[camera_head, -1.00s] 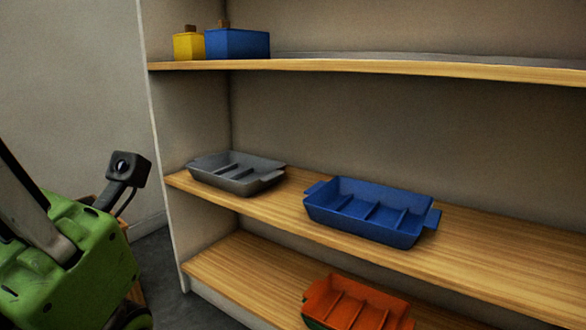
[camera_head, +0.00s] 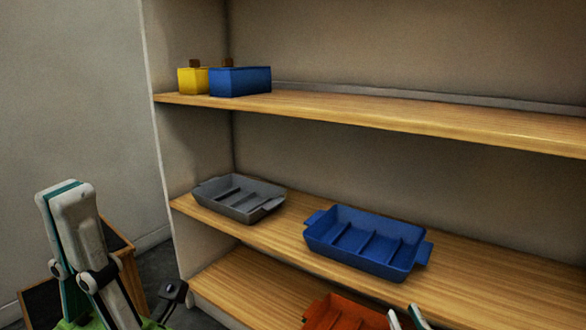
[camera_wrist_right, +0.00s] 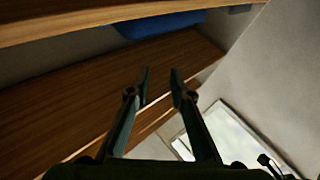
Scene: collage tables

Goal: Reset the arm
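My left gripper (camera_head: 68,192) stands at the lower left of the head view, with white and teal fingers pointing up. I see it edge-on, so the gap between its fingers is hidden; nothing shows at its tips. Only the fingertips of my right gripper (camera_head: 406,317) show at the bottom edge, in front of the shelving. In the right wrist view, my right gripper (camera_wrist_right: 160,80) is open, with a clear empty gap between its two fingers.
A grey tray (camera_head: 240,207) and a blue tray (camera_head: 366,262) sit on the middle shelf. An orange tray (camera_head: 340,315) is below. A yellow box (camera_head: 192,82) and a blue box (camera_head: 240,82) stand on the upper shelf (camera_head: 400,115). A wooden box (camera_head: 122,255) is left of the shelving.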

